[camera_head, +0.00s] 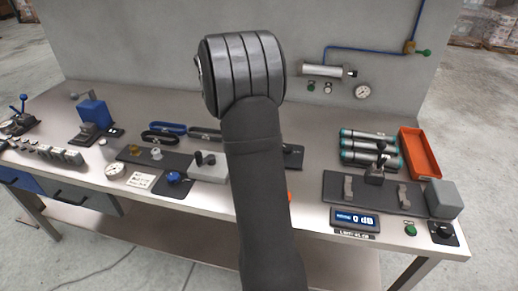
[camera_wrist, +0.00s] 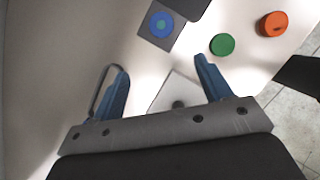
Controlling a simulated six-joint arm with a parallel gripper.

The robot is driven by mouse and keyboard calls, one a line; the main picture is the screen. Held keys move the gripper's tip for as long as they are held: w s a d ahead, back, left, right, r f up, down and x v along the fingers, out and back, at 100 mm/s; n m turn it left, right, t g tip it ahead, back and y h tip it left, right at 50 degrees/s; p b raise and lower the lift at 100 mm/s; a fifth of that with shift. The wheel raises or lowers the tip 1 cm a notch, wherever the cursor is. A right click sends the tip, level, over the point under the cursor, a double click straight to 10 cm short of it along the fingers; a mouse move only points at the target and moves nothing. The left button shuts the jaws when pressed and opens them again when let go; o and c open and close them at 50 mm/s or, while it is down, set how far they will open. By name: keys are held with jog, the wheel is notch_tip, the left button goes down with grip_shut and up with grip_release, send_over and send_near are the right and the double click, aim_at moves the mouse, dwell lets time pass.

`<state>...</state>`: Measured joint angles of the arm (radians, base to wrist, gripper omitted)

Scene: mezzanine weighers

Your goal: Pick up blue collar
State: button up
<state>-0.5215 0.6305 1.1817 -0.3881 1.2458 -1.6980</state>
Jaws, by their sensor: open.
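In the head view a blue loop-shaped band, which looks like the blue collar (camera_head: 167,128), lies toward the back of the bench, left of my arm. It is next to black loops. In the wrist view the two blue fingers of my gripper (camera_wrist: 158,62) are apart, with nothing held between them. A dark-edged oblong loop (camera_wrist: 97,92) shows beside the left finger; I cannot tell whether it is one of these bands. In the head view my arm hides my gripper and part of the bench.
A black loop (camera_head: 158,138) and another dark band (camera_head: 205,134) lie near the blue one. A blue knob (camera_head: 173,177) stands in front. Teal-capped cylinders (camera_head: 368,148) and an orange tray (camera_head: 420,153) are at the right. The wall (camera_head: 150,45) closes the back.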

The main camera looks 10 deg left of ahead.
jog(key=x, duration=1.1)
jog(key=shift+d+f, duration=0.2)
jog(key=shift+f, duration=0.1)
jog(key=shift+d+x, duration=0.2)
jog(key=shift+x, duration=1.15)
jog(key=shift+d+x, duration=0.2)
jog(key=shift+x, duration=1.15)
jog(key=shift+w+r, duration=0.1)
jog(key=shift+r, duration=0.1)
jog(key=c, duration=1.1)
